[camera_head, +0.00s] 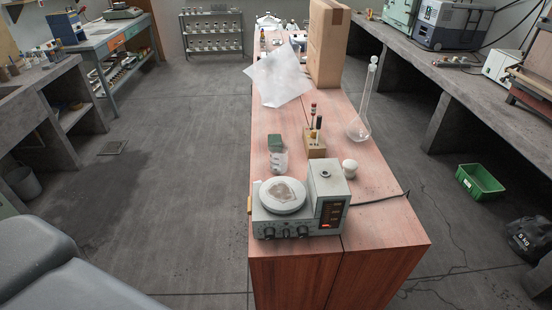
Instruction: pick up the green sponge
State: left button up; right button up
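A small dark green block (275,141), which looks like the green sponge, shows on the red-brown wooden bench (385,222). It is at the top of a small clear glass container (277,161). I cannot tell whether it sits in the mouth, rests on top or stands just behind. Neither of my grippers is in view.
A grey hot-plate device (328,193) stands in front of the glass container. A wooden block with upright tools (315,148), a white ball (349,168) and a tall glass flask (360,126) stand to the right. A cardboard box (325,45) is farther back. Left floor is mostly clear.

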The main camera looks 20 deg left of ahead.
aim_at(273, 139)
jog(key=k+z, duration=0.15)
jog(key=k, duration=0.5)
jog(key=z, duration=2.45)
jog(key=k+j, duration=0.3)
jog(key=j, duration=0.15)
jog(key=k+j, duration=0.3)
jog(key=j, duration=0.15)
jog(key=k+j, duration=0.3)
jog(key=j, duration=0.15)
jog(key=k+j, duration=0.3)
jog(key=j, duration=0.2)
jog(key=k+j, duration=0.3)
jog(key=j, duration=0.15)
jog(key=k+j, duration=0.3)
jog(key=j, duration=0.15)
